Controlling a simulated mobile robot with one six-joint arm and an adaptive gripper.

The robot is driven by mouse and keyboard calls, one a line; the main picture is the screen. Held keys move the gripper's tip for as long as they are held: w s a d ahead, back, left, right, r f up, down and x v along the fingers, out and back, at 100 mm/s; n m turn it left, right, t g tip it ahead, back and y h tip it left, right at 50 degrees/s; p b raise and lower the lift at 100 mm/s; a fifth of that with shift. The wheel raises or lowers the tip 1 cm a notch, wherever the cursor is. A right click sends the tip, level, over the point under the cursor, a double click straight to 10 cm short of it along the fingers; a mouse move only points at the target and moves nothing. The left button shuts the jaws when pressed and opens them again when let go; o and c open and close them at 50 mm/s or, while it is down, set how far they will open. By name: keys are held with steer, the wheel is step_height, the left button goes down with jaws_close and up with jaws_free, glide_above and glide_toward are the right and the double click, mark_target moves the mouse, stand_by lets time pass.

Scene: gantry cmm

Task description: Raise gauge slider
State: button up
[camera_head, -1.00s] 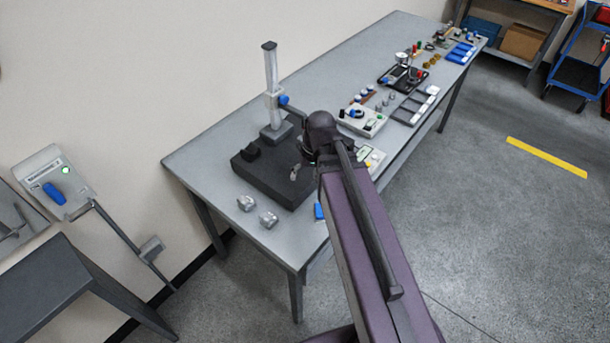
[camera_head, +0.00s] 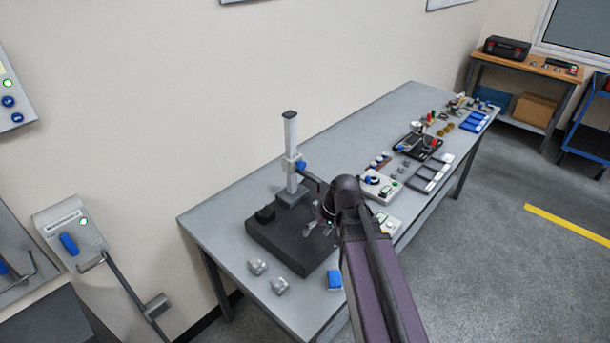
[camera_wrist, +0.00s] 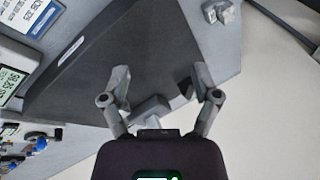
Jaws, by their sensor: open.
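The height gauge has a pale upright column (camera_head: 291,140) on a grey foot, standing on a black plate (camera_head: 270,236) at the near end of the bench. Its slider, with a blue knob (camera_head: 301,166), sits around the middle of the column. My gripper (camera_head: 321,227) is open above the plate, to the lower right of the column and below the slider. In the wrist view my gripper (camera_wrist: 159,84) has its fingers spread apart, with nothing held. A grey block (camera_wrist: 151,110) shows between and behind them; I cannot tell which part it is.
Two small metal blocks (camera_head: 268,277) lie on the bench (camera_head: 222,243) near its front-left corner. A blue item (camera_head: 334,281) lies at the plate's right. A grey instrument box (camera_head: 380,188) and trays (camera_head: 429,176) stand farther along. The wall is close behind the column.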

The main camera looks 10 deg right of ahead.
steer(key=w+d+r+n+t+y, duration=0.1)
steer(key=w+d+r+t+y, duration=0.3)
steer(key=w, duration=0.4)
steer(key=n+t+y, duration=0.1)
steer(key=t+y, duration=0.1)
steer(key=t, duration=0.2)
glide_toward(304, 165)
steer(key=v, duration=0.4)
steer(key=shift+w+a+f, duration=0.1)
steer(key=shift+f, duration=0.05)
steer(key=b+x, duration=0.4)
steer(key=x, duration=1)
jaws_close()
steer(key=shift+r, duration=0.2)
